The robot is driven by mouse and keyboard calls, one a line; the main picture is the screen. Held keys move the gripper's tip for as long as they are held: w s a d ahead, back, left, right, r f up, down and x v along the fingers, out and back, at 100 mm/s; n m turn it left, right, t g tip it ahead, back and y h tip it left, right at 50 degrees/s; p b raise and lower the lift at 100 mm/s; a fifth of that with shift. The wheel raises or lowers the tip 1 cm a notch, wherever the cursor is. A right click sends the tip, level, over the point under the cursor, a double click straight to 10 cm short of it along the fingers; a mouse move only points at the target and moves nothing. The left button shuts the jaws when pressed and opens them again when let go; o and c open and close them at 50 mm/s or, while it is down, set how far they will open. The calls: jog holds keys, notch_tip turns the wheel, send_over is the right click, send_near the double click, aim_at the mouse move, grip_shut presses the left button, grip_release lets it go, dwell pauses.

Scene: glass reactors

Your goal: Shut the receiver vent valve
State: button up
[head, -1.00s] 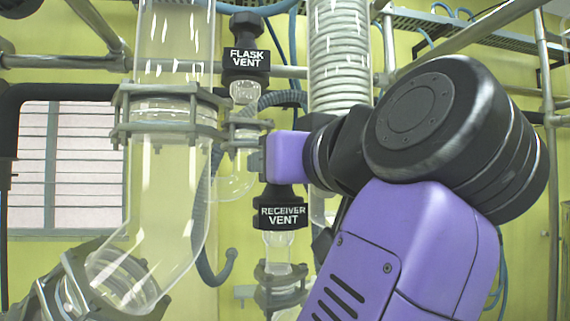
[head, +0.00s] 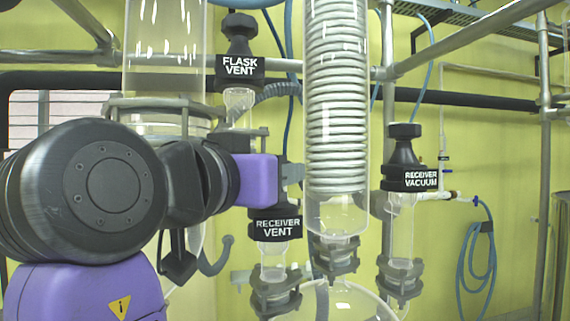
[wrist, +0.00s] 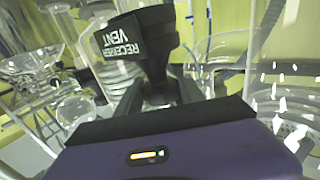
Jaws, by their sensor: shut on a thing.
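The receiver vent valve is a black knob with a white-lettered collar (head: 276,224) on a glass neck, right of the middle-left glass column in the head view. My gripper (head: 291,173) reaches it from the left, with its purple body just above the collar. The jaws are shut on the upper part of the knob, which is mostly hidden behind the gripper. In the wrist view the labelled collar (wrist: 138,42) looms close, tilted in the picture, and my gripper's dark jaws (wrist: 160,95) close around the knob's narrower part.
The flask vent valve (head: 240,66) stands above and left, close over my wrist. A glass coil condenser (head: 336,120) stands just right. The receiver vacuum valve (head: 408,178) is further right. A blue hose (head: 478,258) hangs by the yellow wall.

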jog(key=shift+m+g+h, duration=0.4)
jog(key=shift+m+h, duration=0.2)
jog(key=shift+h, duration=0.2)
jog(key=shift+h, duration=0.3)
jog(key=o, duration=1.1)
jog(key=b+v, duration=0.1)
jog(key=v, duration=0.7)
jog(key=shift+b, duration=0.3)
jog(key=shift+r, duration=0.1)
jog(key=shift+o, duration=0.7)
jog(key=shift+w, duration=0.1)
